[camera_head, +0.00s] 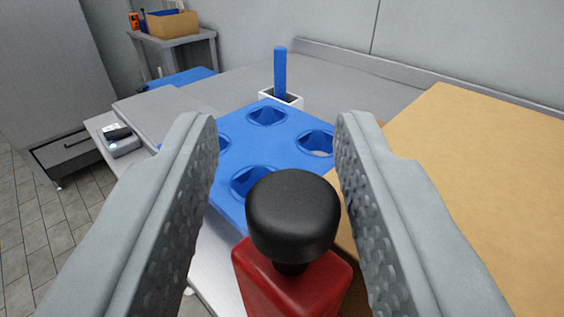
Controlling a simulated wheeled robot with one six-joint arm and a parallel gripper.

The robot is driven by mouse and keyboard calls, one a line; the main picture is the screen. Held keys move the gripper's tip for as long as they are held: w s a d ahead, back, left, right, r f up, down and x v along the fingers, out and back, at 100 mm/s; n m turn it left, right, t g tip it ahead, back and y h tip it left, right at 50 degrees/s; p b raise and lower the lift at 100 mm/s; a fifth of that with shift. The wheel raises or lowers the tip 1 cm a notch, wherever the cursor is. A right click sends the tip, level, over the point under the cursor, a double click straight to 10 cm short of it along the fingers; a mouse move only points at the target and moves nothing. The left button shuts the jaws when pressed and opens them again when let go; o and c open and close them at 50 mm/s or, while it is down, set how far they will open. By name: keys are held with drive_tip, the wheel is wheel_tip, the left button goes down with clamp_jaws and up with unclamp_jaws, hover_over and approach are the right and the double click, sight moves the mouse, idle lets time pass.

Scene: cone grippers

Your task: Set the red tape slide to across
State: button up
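A red block-like body (285,283) with a rounded black knob (292,212) on top stands at the bottom middle of the view. It is the only red thing near me; I cannot tell for sure that it is the red tape slide, and its lower part is cut off. My gripper (277,135) is open, its two grey fingers reaching forward on either side of the knob. A gap shows between the left finger and the knob. The right finger is very close to the knob; I cannot tell whether they touch.
A blue plate with several holes (285,135) lies just beyond the knob. A white holder (292,100) with an upright blue bar (280,70) stands behind it. A tan board (480,160) fills the right. A side table (180,42) with a cardboard box (172,24) stands far left.

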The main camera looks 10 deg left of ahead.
drive_tip(key=shift+s, duration=0.1)
drive_tip(key=s+d, duration=0.2)
drive_tip(key=s, duration=1.5)
drive_tip(key=shift+d, duration=0.35)
drive_tip(key=shift+s, duration=0.1)
drive_tip(key=s+d+r+m+h, duration=0.1)
drive_tip(key=s+r, duration=0.3)
drive_tip(key=s, duration=1.8)
drive_tip(key=shift+s+m+h, duration=0.2)
drive_tip(key=shift+m+h, duration=0.2)
drive_tip(key=shift+h, duration=0.5)
